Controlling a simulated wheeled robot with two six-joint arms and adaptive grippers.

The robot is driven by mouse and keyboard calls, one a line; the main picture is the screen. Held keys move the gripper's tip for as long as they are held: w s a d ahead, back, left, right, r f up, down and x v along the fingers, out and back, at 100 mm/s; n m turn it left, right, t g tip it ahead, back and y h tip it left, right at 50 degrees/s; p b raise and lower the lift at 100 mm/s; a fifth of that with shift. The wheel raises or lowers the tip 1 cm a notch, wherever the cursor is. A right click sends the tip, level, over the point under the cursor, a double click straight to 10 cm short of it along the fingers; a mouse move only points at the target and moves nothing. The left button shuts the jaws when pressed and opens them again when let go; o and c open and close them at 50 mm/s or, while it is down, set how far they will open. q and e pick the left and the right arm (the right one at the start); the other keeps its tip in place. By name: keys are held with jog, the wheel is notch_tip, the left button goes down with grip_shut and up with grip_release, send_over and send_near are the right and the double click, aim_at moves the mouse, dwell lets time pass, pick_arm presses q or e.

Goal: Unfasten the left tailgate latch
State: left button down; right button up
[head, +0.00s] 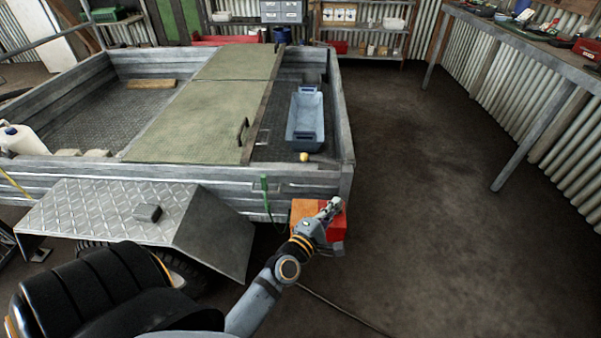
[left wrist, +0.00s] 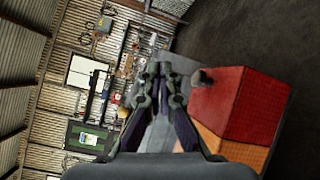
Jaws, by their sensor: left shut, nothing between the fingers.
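A grey metal trailer's end panel (head: 340,125), seemingly the tailgate, stands upright at its right end. My left gripper (head: 331,206) is shut and empty just outside the near right corner, in front of a red and orange block that looks like a tail light (head: 304,210). In the left wrist view my closed fingers (left wrist: 160,72) point past the red and orange block (left wrist: 240,105), which is at their right. A small dark rounded knob (left wrist: 202,77) is beside the fingertips; I cannot tell if it belongs to the latch. No latch shows clearly. My right gripper is not in view.
A blue-grey tub (head: 305,118) and a small yellow-topped item (head: 304,157) are in the trailer bed. A checker-plate mudguard (head: 120,215) juts out at the near side. A workbench (head: 540,45) runs along the right wall. The floor between is clear.

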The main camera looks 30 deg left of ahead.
aim_at(301, 170)
pick_arm(q)
jog(key=a+n+y, duration=0.2)
jog(key=n, duration=0.1)
jog(key=a+n+y, duration=0.2)
jog(key=n, duration=0.1)
jog(key=a+n+y, duration=0.1)
jog(key=a+n, duration=0.1)
jog(key=n, duration=0.1)
jog(key=shift+s+r+y, duration=0.1)
jog(key=shift+r+y, duration=0.25)
jog(key=shift+y, duration=0.05)
jog(key=a+n+y, duration=0.1)
jog(key=n, duration=0.1)
jog(key=s+a+n+y, duration=0.1)
jog(key=n, duration=0.1)
jog(key=a+f+n+g+y, duration=0.1)
jog(key=a+n, duration=0.1)
jog(key=shift+s+y, duration=0.2)
jog(key=shift+y, duration=0.1)
jog(key=shift+s+a+f+n+g+y, duration=0.15)
jog(key=shift+a+n+g+y, duration=0.15)
jog(key=shift+n, duration=0.3)
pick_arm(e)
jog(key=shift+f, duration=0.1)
